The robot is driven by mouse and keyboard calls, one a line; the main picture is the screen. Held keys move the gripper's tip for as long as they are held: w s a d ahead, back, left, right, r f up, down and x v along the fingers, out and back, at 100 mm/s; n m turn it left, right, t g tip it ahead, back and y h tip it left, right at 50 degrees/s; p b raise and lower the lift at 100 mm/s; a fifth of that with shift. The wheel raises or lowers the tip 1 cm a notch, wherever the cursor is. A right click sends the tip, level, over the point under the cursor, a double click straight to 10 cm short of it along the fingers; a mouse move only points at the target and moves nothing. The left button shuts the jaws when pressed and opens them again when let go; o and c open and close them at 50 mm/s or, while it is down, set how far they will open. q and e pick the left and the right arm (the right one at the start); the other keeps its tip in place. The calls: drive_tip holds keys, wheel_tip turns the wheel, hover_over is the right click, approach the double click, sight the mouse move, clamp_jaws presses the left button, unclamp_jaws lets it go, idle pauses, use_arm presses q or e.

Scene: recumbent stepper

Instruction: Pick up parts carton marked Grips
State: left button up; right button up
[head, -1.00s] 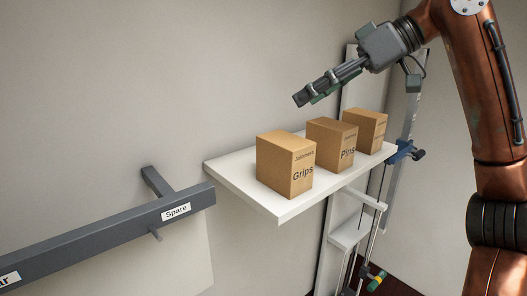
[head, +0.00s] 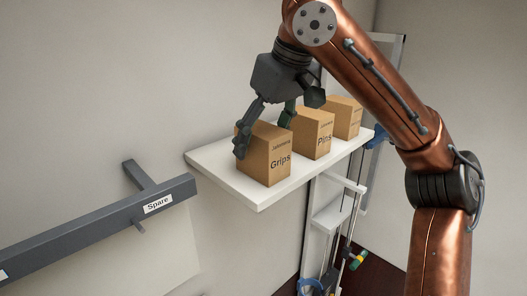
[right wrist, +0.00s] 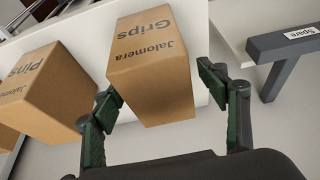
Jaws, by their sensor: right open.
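The brown carton marked Grips (head: 266,158) stands upright at the near left of a white shelf (head: 258,200). It also shows in the right wrist view (right wrist: 152,70), with its lettering upside down. My right gripper (head: 264,132) is open, with one finger at the carton's left side and the other at its back right, near the Pins carton. In the right wrist view the two fingertips (right wrist: 160,85) sit on either side of the carton's near end. I cannot tell whether they touch it. My left gripper is not in view.
A carton marked Pins (head: 313,133) stands close beside the Grips carton, with a third carton (head: 345,117) behind it. A dark grey rail labelled Spare (head: 100,226) juts out at the left. A wall stands behind the shelf.

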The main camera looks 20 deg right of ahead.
sight(256, 152)
drive_tip(key=x, duration=0.3)
drive_tip(key=shift+w+f, duration=0.1)
drive_tip(key=shift+w, duration=0.35)
drive_tip(key=shift+f, duration=0.15)
drive_tip(key=shift+s, duration=0.15)
drive_tip(key=shift+f, duration=0.1)
drive_tip(key=shift+f, duration=0.15)
drive_tip(key=c, duration=1.3)
drive_tip(key=shift+c, duration=0.2)
